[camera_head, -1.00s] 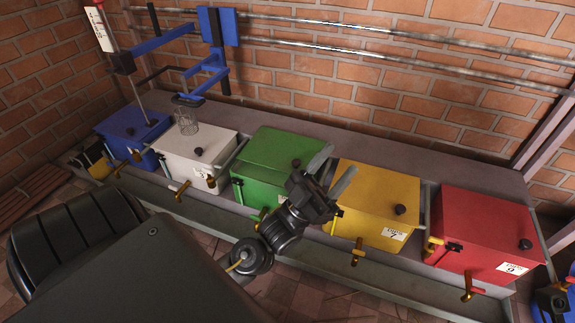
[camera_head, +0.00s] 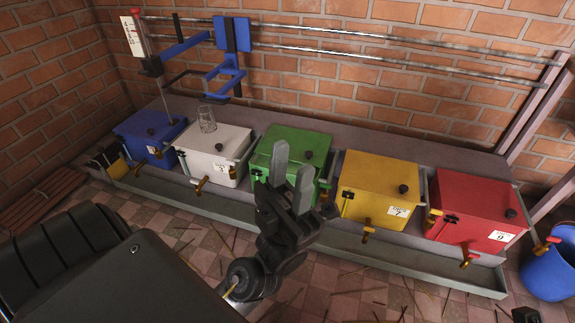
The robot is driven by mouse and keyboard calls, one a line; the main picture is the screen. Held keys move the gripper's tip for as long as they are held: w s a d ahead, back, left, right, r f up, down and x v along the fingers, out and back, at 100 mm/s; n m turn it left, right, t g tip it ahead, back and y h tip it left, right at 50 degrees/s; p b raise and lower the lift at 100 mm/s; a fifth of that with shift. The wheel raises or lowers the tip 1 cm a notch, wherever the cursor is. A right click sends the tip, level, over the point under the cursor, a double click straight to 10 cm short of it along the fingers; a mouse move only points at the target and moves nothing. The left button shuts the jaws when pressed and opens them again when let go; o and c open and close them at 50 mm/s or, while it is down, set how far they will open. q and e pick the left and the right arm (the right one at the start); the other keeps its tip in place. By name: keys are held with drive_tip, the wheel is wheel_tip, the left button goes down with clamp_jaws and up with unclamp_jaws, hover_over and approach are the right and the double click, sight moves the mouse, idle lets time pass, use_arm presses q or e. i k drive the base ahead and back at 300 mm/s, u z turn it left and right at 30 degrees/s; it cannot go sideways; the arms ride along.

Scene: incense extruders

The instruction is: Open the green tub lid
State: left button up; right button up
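The green tub (camera_head: 265,157) stands in the middle of a row of tubs, with its flat green lid (camera_head: 308,139) down. A dark round knob (camera_head: 309,155) sits on the lid. My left gripper (camera_head: 292,168) is in front of the green tub, its two grey fingers pointing up and apart with nothing between them. The fingers hide part of the tub's front and lid. From this angle I cannot tell how far they are from the lid, but the knob shows clear to their right. My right gripper is not in view.
Blue (camera_head: 148,133), white (camera_head: 213,146), yellow (camera_head: 379,179) and red (camera_head: 474,207) tubs share the bench. A wire basket (camera_head: 207,119) is above the white tub, near a blue arm frame (camera_head: 232,36). Brass taps stick out in front. A blue bucket (camera_head: 549,271) stands at the right.

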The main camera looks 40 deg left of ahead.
sight(311, 149)
drive_tip(key=u, duration=0.4)
drive_tip(key=i, duration=1.25)
drive_tip(key=u, duration=0.1)
